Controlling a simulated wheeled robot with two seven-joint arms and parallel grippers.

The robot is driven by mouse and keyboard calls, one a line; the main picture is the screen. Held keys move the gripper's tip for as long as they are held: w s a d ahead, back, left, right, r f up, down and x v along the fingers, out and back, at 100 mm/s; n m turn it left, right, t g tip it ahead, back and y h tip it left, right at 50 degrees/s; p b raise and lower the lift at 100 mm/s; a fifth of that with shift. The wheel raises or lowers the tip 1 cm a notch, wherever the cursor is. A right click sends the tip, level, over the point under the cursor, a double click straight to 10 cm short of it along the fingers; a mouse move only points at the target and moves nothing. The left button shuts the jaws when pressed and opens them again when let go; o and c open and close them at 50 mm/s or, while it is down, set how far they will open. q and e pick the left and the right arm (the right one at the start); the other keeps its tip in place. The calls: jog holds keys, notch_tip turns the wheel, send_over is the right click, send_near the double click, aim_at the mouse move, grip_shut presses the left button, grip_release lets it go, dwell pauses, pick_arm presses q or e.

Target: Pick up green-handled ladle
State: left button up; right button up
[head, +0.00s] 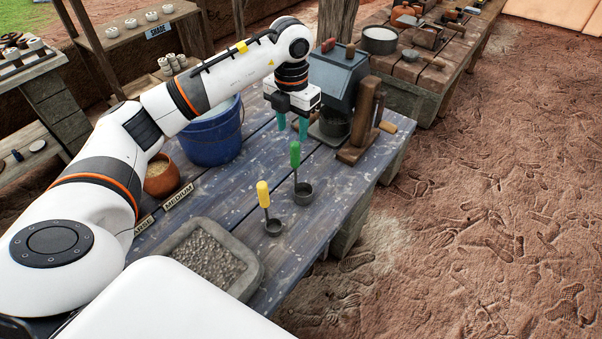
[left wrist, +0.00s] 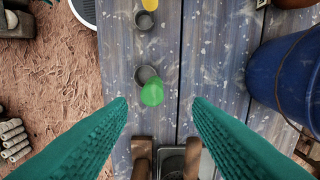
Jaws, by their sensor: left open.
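The green-handled ladle (head: 296,172) stands on the blue plank table (head: 325,206), its handle pointing up from a small dark cup. In the left wrist view the green handle end (left wrist: 152,94) shows from above, partly over its cup, between and beyond the fingertips. My left gripper (head: 292,124) is open and empty, above the table behind the ladle, with its teal fingers pointing down. In the left wrist view its fingers (left wrist: 158,101) are wide apart. My right gripper is not in view.
A yellow-handled ladle (head: 264,196) stands just left of the green one. A gravel tray (head: 255,268) lies at the front. A blue bucket (head: 213,138) stands left, a wooden stand (head: 360,135) and grey machine (head: 338,75) behind. The table's right side is clear.

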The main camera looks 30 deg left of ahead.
aim_at(295, 158)
pick_arm(q)
jog(key=f, duration=0.2)
jog(key=s+f+p, duration=0.1)
jog(key=shift+s+d+f, duration=0.1)
jog(key=shift+d+f, duration=0.25)
jog(key=f+p, duration=0.1)
jog(key=f, duration=0.2)
jog(key=shift+w+d+f+p, duration=0.1)
jog(key=shift+w+f+p, duration=0.15)
jog(key=shift+w+p, duration=0.15)
notch_tip(295, 158, down, 2)
jog(key=shift+f, duration=0.3)
jog(key=c, duration=0.5)
grip_shut()
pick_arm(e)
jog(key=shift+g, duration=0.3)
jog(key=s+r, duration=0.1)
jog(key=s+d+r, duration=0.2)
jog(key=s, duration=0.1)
